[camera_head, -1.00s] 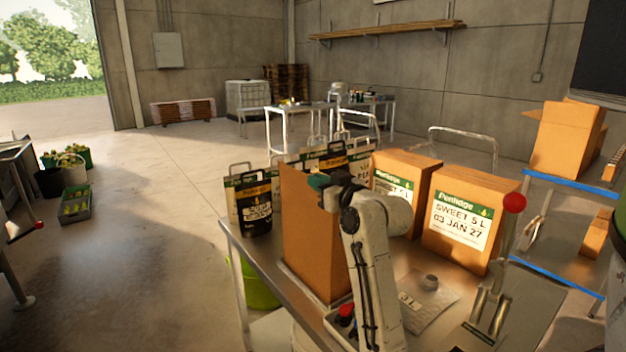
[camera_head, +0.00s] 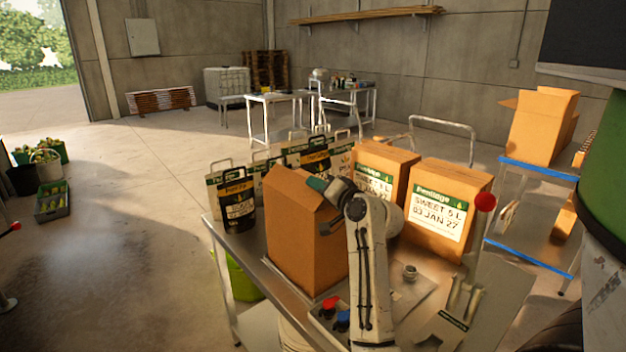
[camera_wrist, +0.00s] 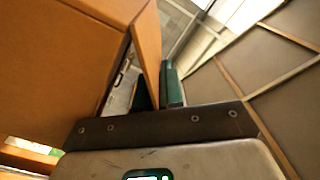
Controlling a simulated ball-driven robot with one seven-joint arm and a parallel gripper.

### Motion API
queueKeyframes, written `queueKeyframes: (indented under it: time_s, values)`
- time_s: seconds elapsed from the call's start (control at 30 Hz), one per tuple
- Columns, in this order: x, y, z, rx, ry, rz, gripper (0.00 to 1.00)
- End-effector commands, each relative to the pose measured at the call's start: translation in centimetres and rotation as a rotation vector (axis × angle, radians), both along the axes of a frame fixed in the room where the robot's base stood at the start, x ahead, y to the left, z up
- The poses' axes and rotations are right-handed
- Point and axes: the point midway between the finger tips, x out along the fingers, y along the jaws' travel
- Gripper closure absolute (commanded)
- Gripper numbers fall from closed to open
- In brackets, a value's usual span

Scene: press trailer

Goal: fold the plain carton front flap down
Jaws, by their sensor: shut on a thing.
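The plain carton (camera_head: 290,235) stands upright on the steel table, a tall brown box with no label. Its top panels slope at the upper edge. My gripper (camera_head: 320,186) is at the carton's upper right edge. In the wrist view the carton's wall (camera_wrist: 55,60) fills the left side. A narrow cardboard flap (camera_wrist: 148,45) runs down between my fingers (camera_wrist: 158,88), and they are shut on it. The flap is tilted, not flat. The fingertips are partly hidden by cardboard, and the flap's far end is out of sight.
Dark and white pouches (camera_head: 238,205) stand behind and left of the carton. A red-knobbed lever (camera_head: 485,202) rises at right. A tray with red and blue caps (camera_head: 330,312) lies in front. Open floor lies left of the table.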

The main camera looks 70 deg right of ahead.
Motion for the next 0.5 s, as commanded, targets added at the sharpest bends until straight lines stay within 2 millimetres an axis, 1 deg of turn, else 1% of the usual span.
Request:
queueKeyframes:
  time_s: [0.2,0.5]
  values:
    - [-0.3,-0.5,-0.8,0.135,-0.080,-0.001,1.00]
    - [-0.5,-0.8,-1.5,0.243,-0.146,0.001,1.00]
